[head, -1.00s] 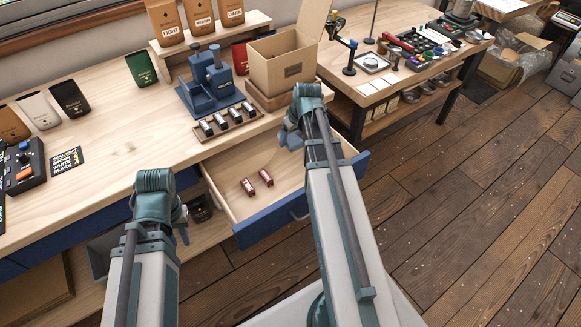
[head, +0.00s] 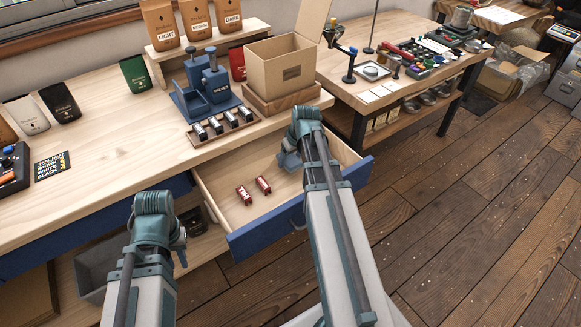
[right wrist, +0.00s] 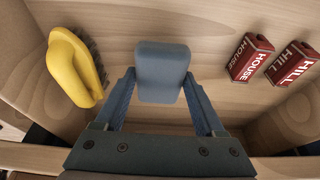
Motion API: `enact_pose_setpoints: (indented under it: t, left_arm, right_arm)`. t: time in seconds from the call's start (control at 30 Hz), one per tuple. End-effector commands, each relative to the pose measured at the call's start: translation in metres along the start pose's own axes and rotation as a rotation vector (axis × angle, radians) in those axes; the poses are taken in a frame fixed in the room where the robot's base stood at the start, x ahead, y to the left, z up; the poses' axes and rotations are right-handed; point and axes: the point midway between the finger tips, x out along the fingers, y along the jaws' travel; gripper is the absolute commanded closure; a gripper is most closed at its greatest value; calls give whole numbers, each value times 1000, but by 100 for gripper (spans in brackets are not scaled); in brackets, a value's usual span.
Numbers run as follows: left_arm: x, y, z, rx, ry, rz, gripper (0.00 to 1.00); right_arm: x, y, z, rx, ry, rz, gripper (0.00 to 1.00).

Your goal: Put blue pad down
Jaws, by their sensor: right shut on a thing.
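The blue pad (right wrist: 162,72) is a grey-blue rounded block in the right wrist view. It sits between the two fingertips of my right gripper (right wrist: 161,85), which is shut on it. In the head view my right gripper (head: 287,161) is inside the right part of the open drawer (head: 262,232), and the pad cannot be made out there. I cannot tell whether the pad touches the drawer floor. My left gripper (head: 181,250) hangs in front of the bench, left of the drawer; its fingers are too small to read.
Red stamp blocks marked HOUSE (right wrist: 250,57) and HILL (right wrist: 292,63) lie in the drawer, right of the pad in the wrist view. A yellow brush (right wrist: 73,68) lies left of it. A cardboard box (head: 285,68) and blue press (head: 207,92) stand on the bench above.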

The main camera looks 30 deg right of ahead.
Motion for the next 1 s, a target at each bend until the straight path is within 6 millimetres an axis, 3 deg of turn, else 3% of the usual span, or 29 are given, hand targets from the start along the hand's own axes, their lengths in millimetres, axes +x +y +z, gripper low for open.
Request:
enact_pose_setpoints:
  t: [0.03,0.2,0.7,0.73,0.87,1.0]
  left_arm:
    - [13,1,-1,0,0,0,73]
    - [30,3,-2,0,0,0,73]
    - [34,3,-2,0,0,0,73]
    - [33,3,-2,0,0,0,73]
    - [33,3,-2,0,0,0,73]
    - [33,3,-2,0,0,0,73]
  right_arm:
    - [12,0,4,0,0,0,73]
    - [28,0,9,0,0,0,73]
    - [33,0,11,0,0,0,73]
    - [31,0,10,0,-1,0,23]
    - [31,0,11,0,-2,-1,0]
    - [32,-2,11,-1,-4,-3,0]
